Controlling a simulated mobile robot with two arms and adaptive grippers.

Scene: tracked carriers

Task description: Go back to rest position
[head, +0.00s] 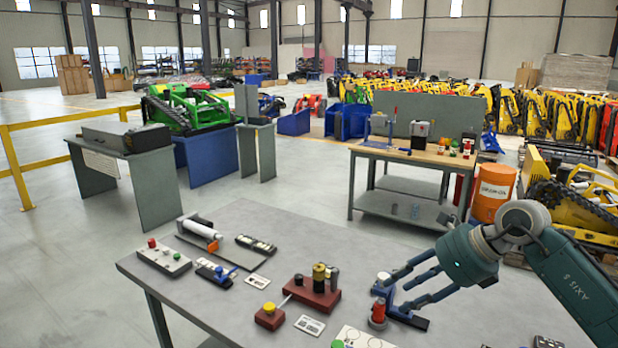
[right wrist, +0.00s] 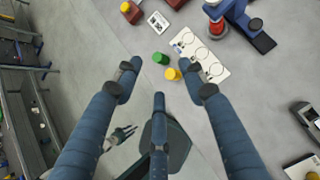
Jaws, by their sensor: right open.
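My right gripper (head: 396,294) is open, its long blue-green fingers spread over the near right part of the grey table (head: 225,300). In the head view the fingers partly overlap a blue stand with a red part (head: 378,311). In the right wrist view the right gripper (right wrist: 157,72) is empty. A green cylinder (right wrist: 160,58) and a yellow cylinder (right wrist: 172,74) show between and beyond its fingertips, near the table edge; I cannot tell the height of the fingers above them. My left gripper is not in view.
On the table stand a red block with black and yellow cylinders (head: 312,298), a small red block with a yellow knob (head: 269,317), a button box (head: 164,258) and a white plate with circles (right wrist: 200,55). A wooden-topped bench (head: 415,157) and orange barrel (head: 492,193) stand behind.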

